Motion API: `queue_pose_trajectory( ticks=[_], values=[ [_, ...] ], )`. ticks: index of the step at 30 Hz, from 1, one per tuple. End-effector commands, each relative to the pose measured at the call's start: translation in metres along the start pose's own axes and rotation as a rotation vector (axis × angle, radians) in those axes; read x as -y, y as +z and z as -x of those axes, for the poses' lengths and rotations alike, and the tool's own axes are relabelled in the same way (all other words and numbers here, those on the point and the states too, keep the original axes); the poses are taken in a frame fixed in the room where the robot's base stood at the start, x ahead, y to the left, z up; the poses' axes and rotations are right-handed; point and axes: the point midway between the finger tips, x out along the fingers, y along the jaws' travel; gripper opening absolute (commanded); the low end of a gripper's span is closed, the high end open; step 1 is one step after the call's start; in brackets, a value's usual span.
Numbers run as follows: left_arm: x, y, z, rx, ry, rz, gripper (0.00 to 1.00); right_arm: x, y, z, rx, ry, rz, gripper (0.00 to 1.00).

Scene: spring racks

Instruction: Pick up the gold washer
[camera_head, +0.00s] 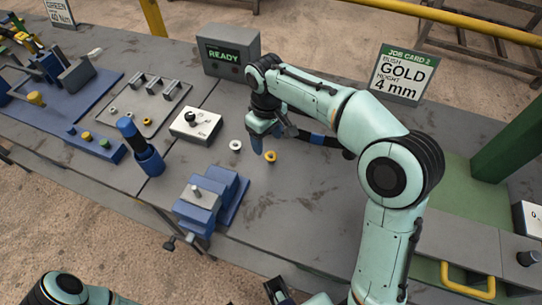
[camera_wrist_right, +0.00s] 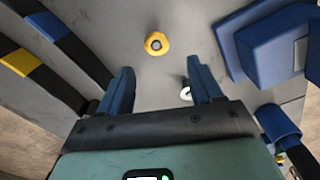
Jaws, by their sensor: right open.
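The gold washer (camera_head: 270,157) lies flat on the grey bench, just right of a white washer (camera_head: 235,145). In the right wrist view the gold washer (camera_wrist_right: 148,41) lies beyond the fingertips, with bare bench around it. My right gripper (camera_head: 265,147) is low over the bench beside the gold washer, pointing down. Its two blue fingers are apart with nothing between them in the wrist view (camera_wrist_right: 160,75). The white washer is partly hidden behind one finger there. A dark part at the bottom edge of the head view may be my left gripper; its jaws are unclear.
A blue vise (camera_head: 205,205) stands at the front left of the washers. A white box with a black knob (camera_head: 196,126) is left of them.

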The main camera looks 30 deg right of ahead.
Motion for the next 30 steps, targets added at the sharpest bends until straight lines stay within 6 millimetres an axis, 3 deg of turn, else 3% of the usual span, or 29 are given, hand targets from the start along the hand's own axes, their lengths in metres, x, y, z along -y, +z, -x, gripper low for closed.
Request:
queue_pose_trajectory(
  ticks=[10,30],
  values=[
    [0.003,0.000,-0.009,0.002,-0.001,0.001,0.43,-0.003,0.006,-0.047,0.003,-0.001,0.000,0.65],
    [0.003,0.000,-0.009,0.002,-0.001,0.001,0.43,-0.003,0.006,-0.052,0.002,0.000,0.000,0.65]
  ],
)
